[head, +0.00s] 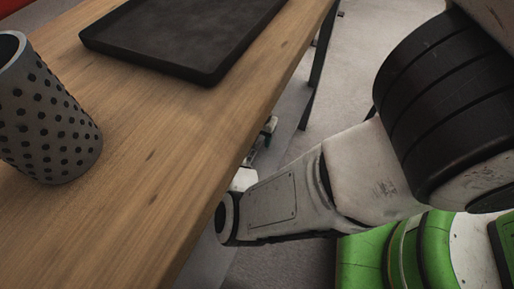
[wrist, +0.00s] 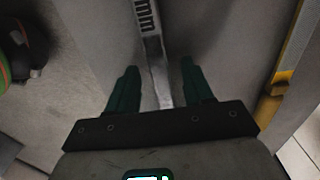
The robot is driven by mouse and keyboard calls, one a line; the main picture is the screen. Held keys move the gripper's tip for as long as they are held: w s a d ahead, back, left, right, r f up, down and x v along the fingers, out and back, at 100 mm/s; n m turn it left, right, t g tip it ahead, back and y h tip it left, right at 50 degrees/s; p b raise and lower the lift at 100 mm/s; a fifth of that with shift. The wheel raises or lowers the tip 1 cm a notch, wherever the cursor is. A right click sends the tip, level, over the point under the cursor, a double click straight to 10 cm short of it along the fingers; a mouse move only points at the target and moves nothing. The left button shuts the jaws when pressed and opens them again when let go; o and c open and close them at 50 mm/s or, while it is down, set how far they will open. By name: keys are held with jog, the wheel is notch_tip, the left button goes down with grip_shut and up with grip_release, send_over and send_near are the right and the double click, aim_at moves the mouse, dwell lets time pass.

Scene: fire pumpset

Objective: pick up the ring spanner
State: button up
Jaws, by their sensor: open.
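I cannot make out a ring spanner in either view. My gripper (wrist: 159,66) shows in the wrist view with its two dark green fingers apart and nothing clearly held between them. A long pale grey metal piece with a row of dark slots (wrist: 147,18) runs down from the top of the wrist view to the gap between the fingers. I cannot tell what it is or how far below the fingers it lies. In the head view my arm reaches low beside the table's right edge, and the gripper is mostly hidden there.
A wooden table (head: 150,150) fills the left of the head view. It carries a black tray (head: 190,35) and a perforated grey cup (head: 50,115). A dark table leg (head: 318,70) stands behind. A yellow bar (wrist: 290,60) runs along the wrist view's right side.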

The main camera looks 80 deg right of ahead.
grip_shut()
dwell(0.3)
dwell(0.3)
